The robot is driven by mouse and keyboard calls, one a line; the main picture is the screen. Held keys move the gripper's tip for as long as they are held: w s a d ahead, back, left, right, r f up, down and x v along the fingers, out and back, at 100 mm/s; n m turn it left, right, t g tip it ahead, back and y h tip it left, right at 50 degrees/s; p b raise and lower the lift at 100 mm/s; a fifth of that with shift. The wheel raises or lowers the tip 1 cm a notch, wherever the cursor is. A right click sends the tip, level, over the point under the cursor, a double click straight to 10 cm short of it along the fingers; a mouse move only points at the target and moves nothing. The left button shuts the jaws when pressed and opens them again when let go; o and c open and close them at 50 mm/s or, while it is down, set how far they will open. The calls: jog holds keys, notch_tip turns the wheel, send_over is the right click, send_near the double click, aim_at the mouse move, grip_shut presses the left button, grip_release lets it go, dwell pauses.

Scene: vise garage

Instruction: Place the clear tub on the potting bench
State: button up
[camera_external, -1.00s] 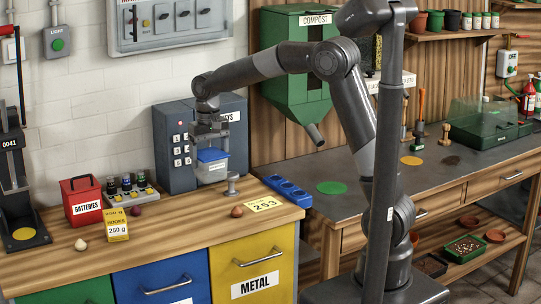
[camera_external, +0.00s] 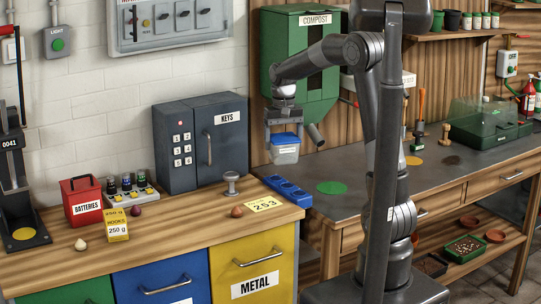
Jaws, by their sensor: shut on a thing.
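The clear tub (camera_external: 285,155) has a blue lid and a pale label. My gripper (camera_external: 285,138) is shut on it near the lid and holds it upright in the air. The tub hangs in front of the green compost bin, near the gap between the wooden counter and the potting bench. The potting bench (camera_external: 385,187) has a dark grey top and wooden drawers, and stands to the right. My arm and column hide part of the bench.
A green disc (camera_external: 331,187) lies on the bench's left part, and a yellow disc (camera_external: 413,160) lies farther back. The compost bin's spout (camera_external: 316,135) is close to the tub.

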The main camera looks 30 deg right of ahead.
jog(key=s+d+f+m, duration=0.1)
jog(key=s+d+m, duration=0.2)
jog(key=s+d, duration=0.95)
jog(key=s+d+f+m, duration=0.1)
jog(key=s+d+m, duration=0.2)
jog(key=s+d, duration=0.9)
jog(key=shift+w+a+f, duration=0.5)
jog(key=shift+w+f, duration=1.35)
jog(key=shift+w, duration=0.3)
jog(key=shift+w+a+f, duration=0.5)
jog(key=shift+w+f, duration=1.35)
jog(key=shift+w, duration=0.35)
jog(key=shift+w+a+f, duration=0.5)
jog(key=shift+w+f, duration=1.35)
jog(key=shift+w, duration=0.3)
jog(key=shift+f, duration=0.1)
jog(key=o, duration=1.2)
jog(key=shift+o, duration=0.2)
